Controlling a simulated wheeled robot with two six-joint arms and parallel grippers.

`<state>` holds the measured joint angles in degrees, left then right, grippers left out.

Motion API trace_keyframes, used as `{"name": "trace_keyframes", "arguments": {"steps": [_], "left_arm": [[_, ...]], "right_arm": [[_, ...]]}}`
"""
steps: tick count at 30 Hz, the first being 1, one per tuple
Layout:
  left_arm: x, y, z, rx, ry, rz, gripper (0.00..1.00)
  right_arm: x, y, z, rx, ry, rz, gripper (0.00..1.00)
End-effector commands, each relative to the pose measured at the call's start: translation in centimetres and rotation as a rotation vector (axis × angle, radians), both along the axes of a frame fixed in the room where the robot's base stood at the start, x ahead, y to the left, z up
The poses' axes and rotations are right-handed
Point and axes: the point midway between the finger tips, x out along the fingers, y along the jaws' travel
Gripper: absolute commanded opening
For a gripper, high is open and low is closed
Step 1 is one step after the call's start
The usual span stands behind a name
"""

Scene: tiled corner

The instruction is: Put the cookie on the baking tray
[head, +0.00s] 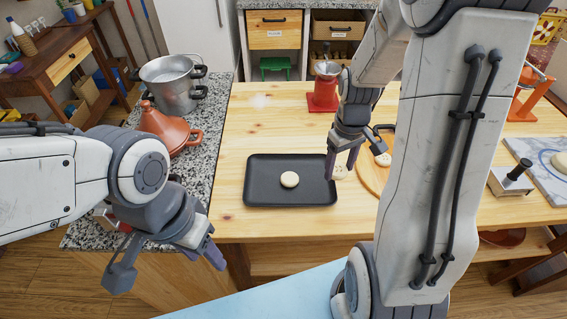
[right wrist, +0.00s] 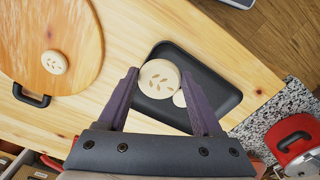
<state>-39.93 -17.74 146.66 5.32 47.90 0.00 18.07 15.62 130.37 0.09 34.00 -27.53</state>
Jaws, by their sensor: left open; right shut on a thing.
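The black baking tray (head: 262,193) lies on the wooden table, with one pale round cookie (head: 290,179) on it. My right gripper (head: 341,166) is shut on a second cookie (head: 340,172) near the tray's right edge. In the right wrist view this held cookie (right wrist: 158,80), with small slots in its top, sits between the fingertips. It looks to be above the tray (right wrist: 225,97) and partly hides the cookie there (right wrist: 180,98). A third cookie (head: 383,159) lies on the round wooden board. My left gripper (head: 167,266) is open and empty, left of the table's front edge.
The round board (right wrist: 25,30) with a black handle is right of the tray. A steel pot (head: 172,85) and an orange tagine (head: 165,125) stand on the granite counter at left. A red grinder (head: 323,95) stands behind the tray. The table left of the tray is clear.

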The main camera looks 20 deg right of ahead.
Motion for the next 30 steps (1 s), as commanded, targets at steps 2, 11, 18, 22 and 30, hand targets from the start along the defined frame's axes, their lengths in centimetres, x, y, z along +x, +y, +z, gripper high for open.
{"name": "trace_keyframes", "arguments": {"steps": [2,11,18,22,30], "left_arm": [[0.0,0.0,0.2,0.000,0.000,0.000,0.50],[0.0,0.0,1.6,0.000,0.000,0.001,0.50],[0.0,0.0,2.4,0.000,0.000,0.001,0.50],[0.0,0.0,2.5,0.000,0.000,0.001,0.50],[0.0,0.0,3.4,0.000,0.000,0.002,0.50]], "right_arm": [[0.0,0.4,-0.1,0.000,0.003,0.003,0.14],[2.1,6.5,-3.8,0.001,0.007,0.013,0.14],[3.7,10.5,-6.3,0.001,0.003,0.010,0.14],[3.9,11.1,-6.9,0.000,0.001,0.008,0.14],[3.9,11.1,-10.2,0.000,0.005,0.005,0.14]]}}
